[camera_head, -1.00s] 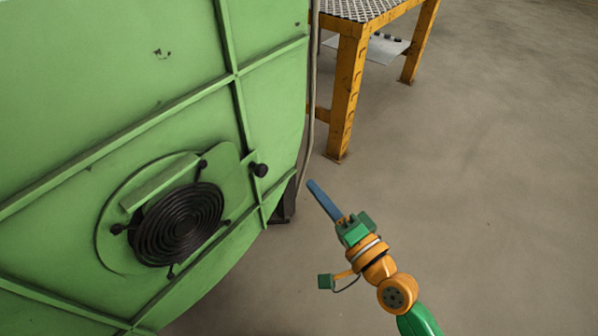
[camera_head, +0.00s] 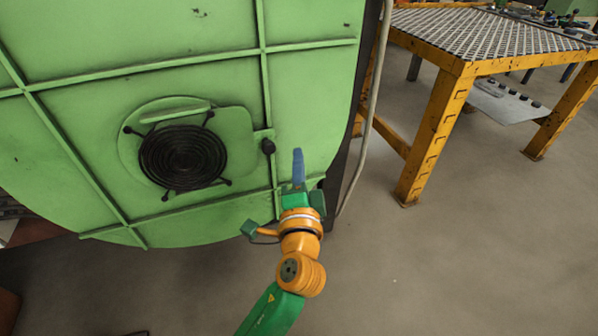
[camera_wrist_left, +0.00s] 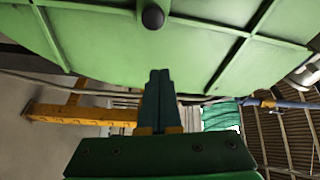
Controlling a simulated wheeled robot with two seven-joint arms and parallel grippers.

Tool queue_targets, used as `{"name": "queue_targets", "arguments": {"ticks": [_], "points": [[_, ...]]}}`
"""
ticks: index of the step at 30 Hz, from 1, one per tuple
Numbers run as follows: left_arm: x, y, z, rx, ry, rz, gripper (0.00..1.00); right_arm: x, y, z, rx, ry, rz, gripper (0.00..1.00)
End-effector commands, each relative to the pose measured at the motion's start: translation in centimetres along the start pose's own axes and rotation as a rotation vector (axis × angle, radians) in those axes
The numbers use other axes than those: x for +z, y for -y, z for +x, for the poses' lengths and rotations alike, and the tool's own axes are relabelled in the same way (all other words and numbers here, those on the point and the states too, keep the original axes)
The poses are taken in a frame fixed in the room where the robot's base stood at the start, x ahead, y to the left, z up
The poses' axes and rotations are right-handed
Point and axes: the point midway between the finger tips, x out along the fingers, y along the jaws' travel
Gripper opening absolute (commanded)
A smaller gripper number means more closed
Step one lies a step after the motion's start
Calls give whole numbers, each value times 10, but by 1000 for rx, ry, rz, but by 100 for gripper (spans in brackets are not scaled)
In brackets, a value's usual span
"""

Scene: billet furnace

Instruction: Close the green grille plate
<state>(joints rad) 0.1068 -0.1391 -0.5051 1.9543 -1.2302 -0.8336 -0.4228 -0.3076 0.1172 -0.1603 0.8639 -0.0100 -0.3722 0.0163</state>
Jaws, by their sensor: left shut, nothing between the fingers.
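The green grille plate (camera_head: 236,128) is on the green furnace wall, with a round black coil grille (camera_head: 182,157) beside it on the left. A green bar (camera_head: 175,114) runs above the grille. A black knob (camera_head: 268,146) sits at the plate's right edge; a dark knob also shows in the left wrist view (camera_wrist_left: 153,17). I cannot tell how far the plate stands off the wall. My left gripper (camera_head: 298,160) is shut and empty, a little right of the knob and apart from it. Its closed fingers (camera_wrist_left: 160,78) point up towards the knob in the wrist view. My right gripper is not in view.
Raised green ribs (camera_head: 270,105) cross the furnace wall. A pale hose or cable (camera_head: 373,115) hangs along its right side. A yellow table (camera_head: 430,125) with a mesh top stands at the right. The floor (camera_head: 460,250) in front is clear.

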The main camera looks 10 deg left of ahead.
Motion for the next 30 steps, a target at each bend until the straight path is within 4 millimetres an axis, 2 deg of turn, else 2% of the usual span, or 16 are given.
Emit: {"name": "queue_targets", "arguments": {"ticks": [8, 12, 15, 28, 30], "points": [[1, -1, 61, 0, 1, 0, 0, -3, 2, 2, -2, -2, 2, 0], [23, -1, 52, 3, 0, 2, 0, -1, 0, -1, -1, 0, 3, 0], [33, -1, 48, 3, 0, 0, 0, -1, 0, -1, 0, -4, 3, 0], [39, -1, 46, 4, -1, -1, 0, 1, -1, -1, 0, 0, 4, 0], [45, 2, 44, 5, 0, 0, 0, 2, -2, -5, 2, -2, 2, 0]]}}
